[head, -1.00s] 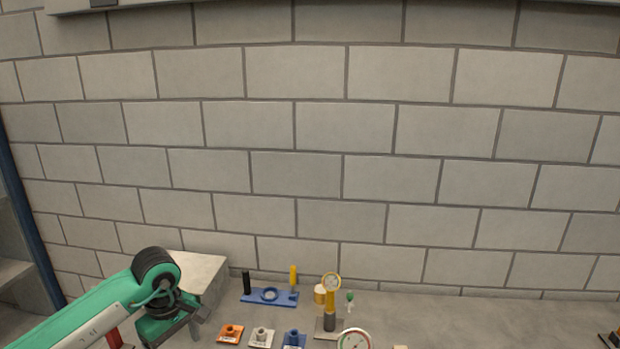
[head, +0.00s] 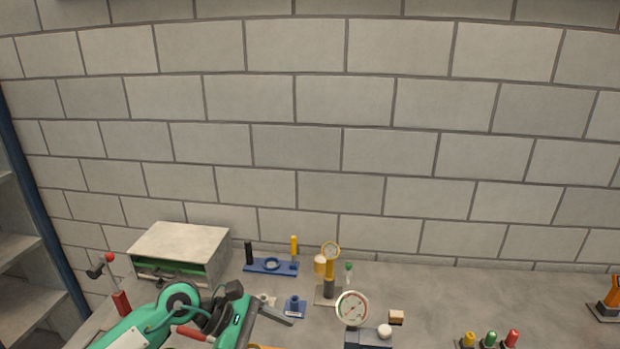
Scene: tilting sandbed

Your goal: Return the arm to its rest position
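My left arm, green with black joints, comes in from the bottom left. My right arm and gripper are not in view.
A grey box (head: 182,242) and a red-handled lever (head: 120,301) stand at left.

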